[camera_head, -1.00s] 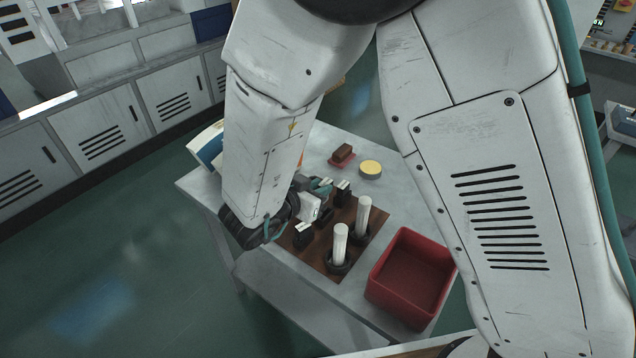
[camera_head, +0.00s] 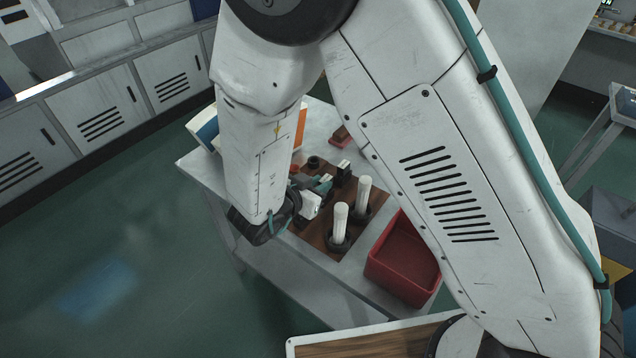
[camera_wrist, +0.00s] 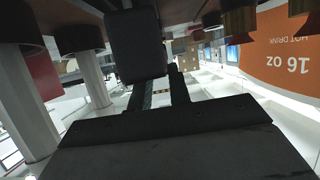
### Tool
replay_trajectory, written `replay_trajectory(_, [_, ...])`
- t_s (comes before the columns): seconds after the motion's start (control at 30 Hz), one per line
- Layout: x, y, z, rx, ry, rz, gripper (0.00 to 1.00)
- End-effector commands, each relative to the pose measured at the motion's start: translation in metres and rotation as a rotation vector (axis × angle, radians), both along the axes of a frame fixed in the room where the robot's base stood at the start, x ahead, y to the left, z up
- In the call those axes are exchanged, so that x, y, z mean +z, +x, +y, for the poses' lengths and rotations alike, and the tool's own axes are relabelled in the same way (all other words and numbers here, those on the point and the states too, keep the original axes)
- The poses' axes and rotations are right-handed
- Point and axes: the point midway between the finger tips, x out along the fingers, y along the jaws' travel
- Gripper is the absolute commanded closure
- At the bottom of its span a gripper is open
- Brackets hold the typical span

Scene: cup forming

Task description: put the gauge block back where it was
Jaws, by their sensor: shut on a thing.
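My gripper (camera_head: 320,186), with teal fingers, is low over the brown board (camera_head: 322,245) on the grey table. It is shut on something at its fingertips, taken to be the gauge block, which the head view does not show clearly. In the wrist view the gripper's dark fingers (camera_wrist: 158,92) point toward a dark block-like shape (camera_wrist: 138,45). I cannot tell whether that shape is the gauge block or a holder. A black holder with a pale top (camera_head: 343,171) stands on the board just right of the fingers. My wrist hides part of the board.
Two white cylinders (camera_head: 340,222) (camera_head: 364,194) stand upright in black rings right of my gripper. A red bin (camera_head: 388,275) is at the table's right. A small black ring (camera_head: 314,162) lies behind. An orange panel reading "16 oz" (camera_wrist: 285,45) shows in the wrist view.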

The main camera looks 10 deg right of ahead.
Motion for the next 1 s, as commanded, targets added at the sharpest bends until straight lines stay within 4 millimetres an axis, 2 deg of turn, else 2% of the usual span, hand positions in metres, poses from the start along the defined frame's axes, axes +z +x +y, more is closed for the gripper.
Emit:
replay_trajectory(0.3, [-0.004,0.0,0.0,0.0,-0.001,0.001,1.0])
replay_trajectory(0.33, [-0.003,0.0,0.0,0.0,-0.001,0.001,0.73])
replay_trajectory(0.4, [-0.003,0.0,0.0,0.0,-0.001,0.001,0.55])
replay_trajectory(0.73, [-0.002,-0.002,0.003,0.001,0.0,0.0,0.55])
replay_trajectory(1.0, [0.014,-0.029,0.031,0.005,0.001,-0.001,0.55])
